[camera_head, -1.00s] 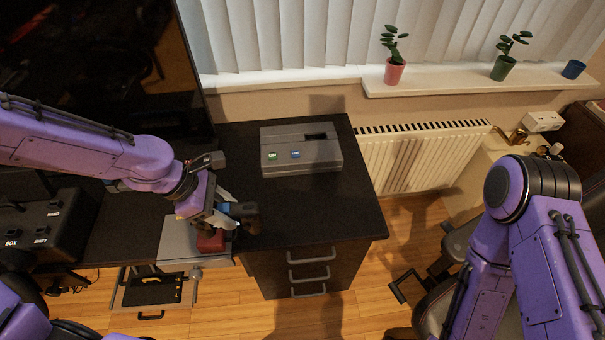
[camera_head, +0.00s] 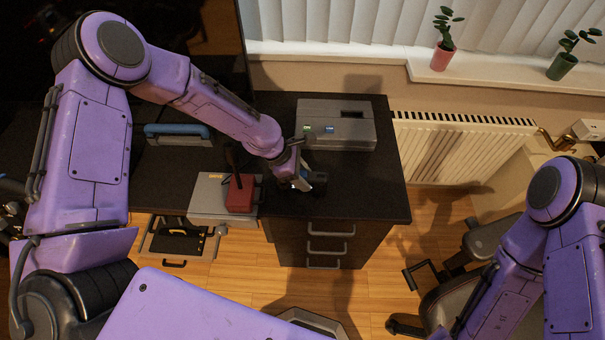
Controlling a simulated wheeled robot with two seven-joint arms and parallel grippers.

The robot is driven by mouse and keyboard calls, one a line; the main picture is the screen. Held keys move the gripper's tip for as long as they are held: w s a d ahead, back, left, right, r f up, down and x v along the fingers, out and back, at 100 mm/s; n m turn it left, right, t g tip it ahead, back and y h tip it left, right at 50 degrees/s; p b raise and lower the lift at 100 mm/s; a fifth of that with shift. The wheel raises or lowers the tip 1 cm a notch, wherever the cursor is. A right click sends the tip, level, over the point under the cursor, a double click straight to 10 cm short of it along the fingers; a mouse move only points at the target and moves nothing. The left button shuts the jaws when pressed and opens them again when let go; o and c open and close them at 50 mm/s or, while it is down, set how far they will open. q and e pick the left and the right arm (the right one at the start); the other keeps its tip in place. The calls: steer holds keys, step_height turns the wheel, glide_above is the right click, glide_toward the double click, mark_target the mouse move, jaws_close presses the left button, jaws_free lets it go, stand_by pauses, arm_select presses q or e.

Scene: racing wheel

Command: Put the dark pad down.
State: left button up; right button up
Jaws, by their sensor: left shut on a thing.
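My left gripper (camera_head: 302,183) is at the front part of the dark desk top, just right of a red block. It is shut on the dark pad (camera_head: 319,182), a small dark piece at the fingertips. The pad is mostly hidden by the fingers and blends with the dark surface. I cannot tell whether it touches the desk. My right arm comes in at the right edge, but its gripper is out of view.
A grey box with green and blue buttons (camera_head: 337,124) stands behind the gripper. The red block (camera_head: 240,193) sits at a light grey case (camera_head: 207,196). A blue-handled thing (camera_head: 178,134) lies farther left. The desk top (camera_head: 372,195) right of the gripper is clear.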

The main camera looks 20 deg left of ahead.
arm_select(q)
steer(key=o, duration=1.2)
steer(key=v, duration=1.2)
steer(key=shift+s+r, duration=0.1)
